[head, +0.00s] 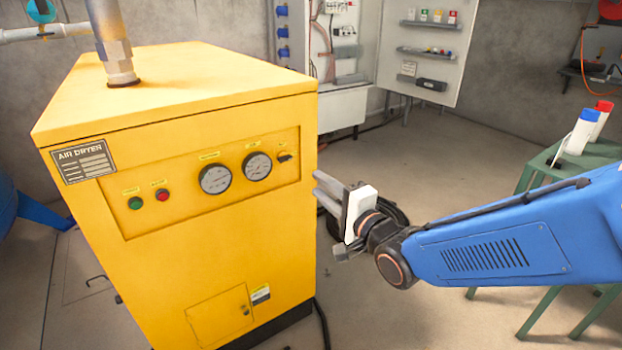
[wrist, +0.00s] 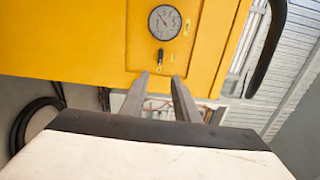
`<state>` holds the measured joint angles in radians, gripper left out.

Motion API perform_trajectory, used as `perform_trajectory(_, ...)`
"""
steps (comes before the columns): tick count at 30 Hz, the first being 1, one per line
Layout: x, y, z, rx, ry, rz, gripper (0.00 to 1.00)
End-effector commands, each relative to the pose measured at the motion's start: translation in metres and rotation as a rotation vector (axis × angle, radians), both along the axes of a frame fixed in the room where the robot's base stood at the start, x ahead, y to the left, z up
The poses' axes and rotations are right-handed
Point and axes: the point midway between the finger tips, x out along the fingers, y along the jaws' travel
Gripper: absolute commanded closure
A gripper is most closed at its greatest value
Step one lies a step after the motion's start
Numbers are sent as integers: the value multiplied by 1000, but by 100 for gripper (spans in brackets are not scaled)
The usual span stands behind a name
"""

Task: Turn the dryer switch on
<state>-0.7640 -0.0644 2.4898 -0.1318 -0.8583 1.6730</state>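The air dryer (head: 200,130) is a large yellow cabinet at left in the head view. Its switch (head: 285,157) is a small dark lever at the right end of the front panel, beside the right gauge. In the wrist view the switch (wrist: 160,58) shows just beyond the fingertips, below the gauge. My gripper (head: 319,190) is to the right of the dryer's front right edge in the head view, with its fingers pointing left. In the wrist view my gripper (wrist: 160,77) has its two fingers apart, with nothing between them. No contact with the switch shows.
Two round gauges (head: 215,179), a green button (head: 135,203) and a red button (head: 162,195) share the panel. A metal pipe (head: 113,45) rises from the dryer top. A green table (head: 560,165) with bottles stands at right. The floor between is mostly clear.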

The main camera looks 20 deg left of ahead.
Motion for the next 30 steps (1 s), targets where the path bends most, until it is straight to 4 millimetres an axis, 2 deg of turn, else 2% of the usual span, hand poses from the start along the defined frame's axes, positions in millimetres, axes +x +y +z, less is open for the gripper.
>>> perform_trajectory(3,-10,-13,0,1,-1,-1,72)
perform_trajectory(9,-20,-24,0,0,0,-1,72)
perform_trajectory(23,-20,-30,0,-12,-3,-8,72)
perform_trajectory(26,-12,-46,-1,-73,-19,-42,72)
perform_trajectory(29,1,-78,-4,-197,-45,-102,72)
perform_trajectory(30,6,-95,-7,-260,-54,-128,72)
